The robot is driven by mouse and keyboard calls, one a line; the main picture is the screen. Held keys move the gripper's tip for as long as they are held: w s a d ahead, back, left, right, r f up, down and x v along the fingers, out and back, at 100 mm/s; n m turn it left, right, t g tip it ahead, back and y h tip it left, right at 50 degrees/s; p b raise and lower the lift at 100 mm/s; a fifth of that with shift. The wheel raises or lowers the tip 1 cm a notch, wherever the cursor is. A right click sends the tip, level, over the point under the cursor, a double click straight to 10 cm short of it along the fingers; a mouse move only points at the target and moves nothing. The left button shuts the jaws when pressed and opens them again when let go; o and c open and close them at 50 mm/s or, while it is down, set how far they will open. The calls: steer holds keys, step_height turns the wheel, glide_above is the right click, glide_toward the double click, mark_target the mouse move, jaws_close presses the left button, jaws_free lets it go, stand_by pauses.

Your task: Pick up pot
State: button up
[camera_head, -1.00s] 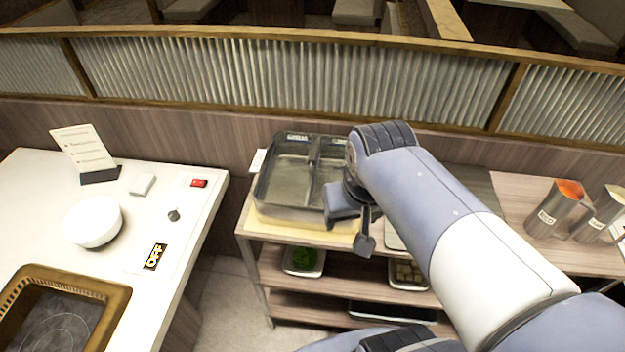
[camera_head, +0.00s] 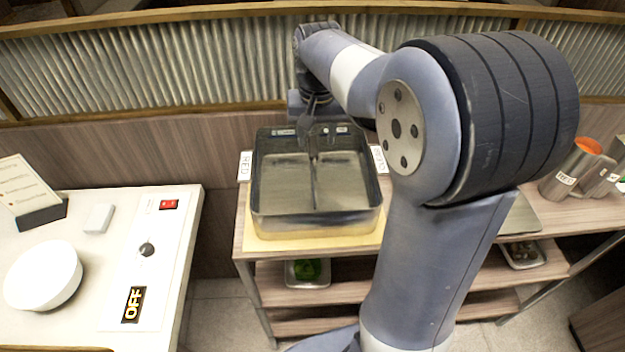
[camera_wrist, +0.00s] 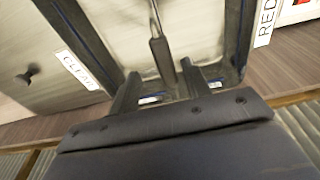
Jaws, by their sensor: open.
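I cannot tell whether the fingers touch the pot. My arm hides part of the cart on the right.
Labels RED (camera_head: 245,166) and CLEAR (camera_head: 379,159) flank the pot. A corrugated partition (camera_head: 180,65) rises close behind. A white table (camera_head: 105,265) with a white bowl (camera_head: 43,274) and an OFF panel (camera_head: 133,304) stands left. Metal jugs (camera_head: 571,170) stand right.

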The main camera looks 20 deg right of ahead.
mark_target(313, 144)
steer(key=shift+w+a+f+p, duration=0.1)
steer(key=shift+w+f, duration=0.05)
steer(key=shift+f, duration=0.85)
steer(key=shift+w+a+f+p, duration=0.1)
steer(key=shift+w+f+p, duration=0.1)
steer(key=shift+f, duration=0.8)
steer(key=shift+w+a+f+p, duration=0.1)
steer(key=shift+w+f, duration=0.05)
steer(key=shift+f, duration=0.85)
steer(key=shift+c, duration=0.5)
steer(key=shift+r, duration=0.1)
jaws_close()
